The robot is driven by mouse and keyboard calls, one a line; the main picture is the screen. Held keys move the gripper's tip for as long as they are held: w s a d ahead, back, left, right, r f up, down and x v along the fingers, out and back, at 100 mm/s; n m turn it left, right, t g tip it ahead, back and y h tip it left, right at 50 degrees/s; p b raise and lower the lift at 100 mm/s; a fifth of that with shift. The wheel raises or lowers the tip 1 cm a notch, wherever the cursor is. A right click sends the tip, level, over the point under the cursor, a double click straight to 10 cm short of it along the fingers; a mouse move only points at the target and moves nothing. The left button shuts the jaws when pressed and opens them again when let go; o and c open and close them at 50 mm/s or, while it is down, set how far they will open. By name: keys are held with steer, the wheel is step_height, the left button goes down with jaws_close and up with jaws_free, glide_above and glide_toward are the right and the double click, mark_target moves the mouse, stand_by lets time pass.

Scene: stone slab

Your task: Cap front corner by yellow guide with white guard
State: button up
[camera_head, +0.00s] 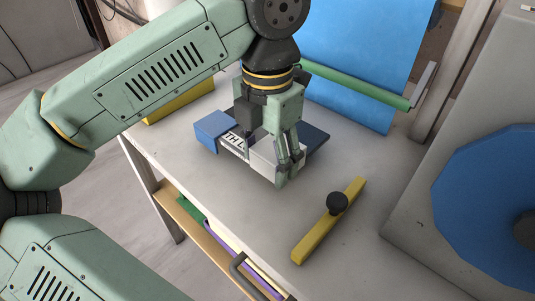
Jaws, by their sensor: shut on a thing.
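The stone slab (236,141) lies on the grey worktop, mostly hidden by my gripper; a strip with dark lettering shows on its near side. A white guard (262,159) is at the slab's near right end, on the side toward the yellow guide. My gripper (286,170) points down and is shut on the white guard, low over the worktop. I cannot tell whether the guard is seated on the corner or just beside it. The yellow guide (314,238), a bar with a black knob (337,203), lies apart to the right.
A blue guard (211,126) is at the slab's left end, and a dark blue piece (316,137) is behind my gripper. Another yellow bar (181,103) lies at the back left. A green bar (358,86) crosses a blue panel behind. A grey machine with a blue disc (485,205) stands right.

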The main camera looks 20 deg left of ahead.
steer(key=shift+f+b, duration=0.45)
steer(key=shift+f, duration=0.15)
steer(key=o, duration=1.1)
steer(key=shift+r, duration=0.1)
